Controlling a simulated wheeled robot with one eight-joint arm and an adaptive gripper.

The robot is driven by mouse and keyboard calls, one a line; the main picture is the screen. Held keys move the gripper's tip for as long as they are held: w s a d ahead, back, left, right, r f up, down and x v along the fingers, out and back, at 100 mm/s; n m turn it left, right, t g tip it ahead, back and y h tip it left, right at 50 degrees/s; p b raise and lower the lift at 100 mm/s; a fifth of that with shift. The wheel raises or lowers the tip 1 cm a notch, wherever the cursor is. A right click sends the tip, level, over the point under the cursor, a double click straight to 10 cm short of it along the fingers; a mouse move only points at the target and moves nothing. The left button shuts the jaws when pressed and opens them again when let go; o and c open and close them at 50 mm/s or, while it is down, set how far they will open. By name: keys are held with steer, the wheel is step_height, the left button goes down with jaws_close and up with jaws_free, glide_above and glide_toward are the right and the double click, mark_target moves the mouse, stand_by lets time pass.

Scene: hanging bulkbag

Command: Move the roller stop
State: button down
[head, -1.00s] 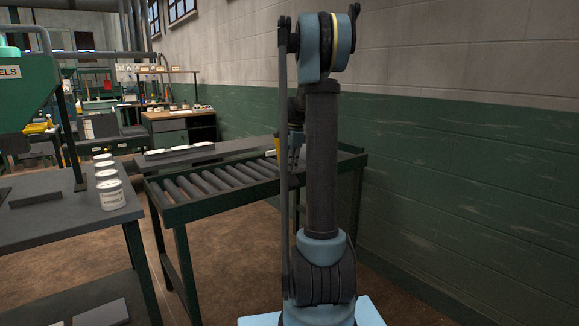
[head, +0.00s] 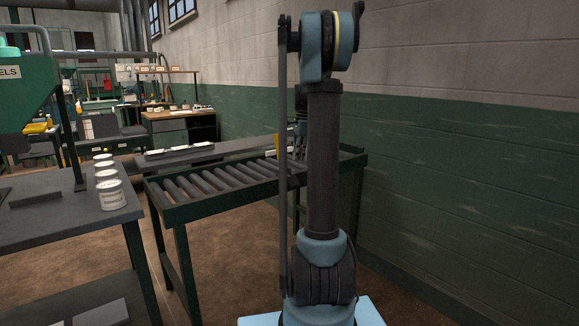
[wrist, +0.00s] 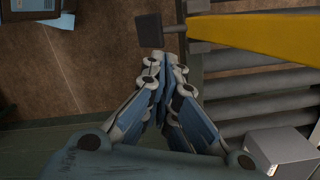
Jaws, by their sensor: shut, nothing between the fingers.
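The roller stop appears to be the yellow bar (wrist: 255,35) in the wrist view, with a short stem and a dark square knob (wrist: 149,30) at its left end. It lies across the rollers, and the knob sticks out past the conveyor's side rail. A small yellow part of it (head: 270,153) shows in the head view. My gripper (wrist: 163,64) is shut and empty, its fingertips together just below the knob and stem in the picture. I cannot tell whether they touch. In the head view my gripper (head: 300,150) is partly hidden behind my arm.
The roller conveyor (head: 170,215) stands against the green and grey wall (head: 450,150). A grey box (wrist: 283,149) is at the lower right of the wrist view. A table (head: 60,225) with white tubs (head: 111,195) stands at left. Brown floor lies between.

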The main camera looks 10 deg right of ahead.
step_height(320, 180, up, 9)
steer(key=shift+d+f, duration=0.2)
steer(key=shift+d, duration=0.25)
steer(key=s+a+f+n, duration=0.2)
steer(key=s+a+n, duration=0.1)
steer(key=s, duration=0.4)
steer(key=s+a+f+n+t, duration=0.1)
steer(key=s+a+f+n, duration=0.15)
steer(key=s, duration=0.55)
steer(key=s+a+f+n, duration=0.2)
steer(key=s+n, duration=0.1)
steer(key=s, duration=0.4)
steer(key=s+a+f+n+t+h, duration=0.1)
steer(key=s+f+n, duration=0.7)
steer(key=s+f, duration=1)
steer(key=shift+s+a+n, duration=0.35)
steer(key=shift+s+a, duration=0.4)
steer(key=shift+a, duration=0.15)
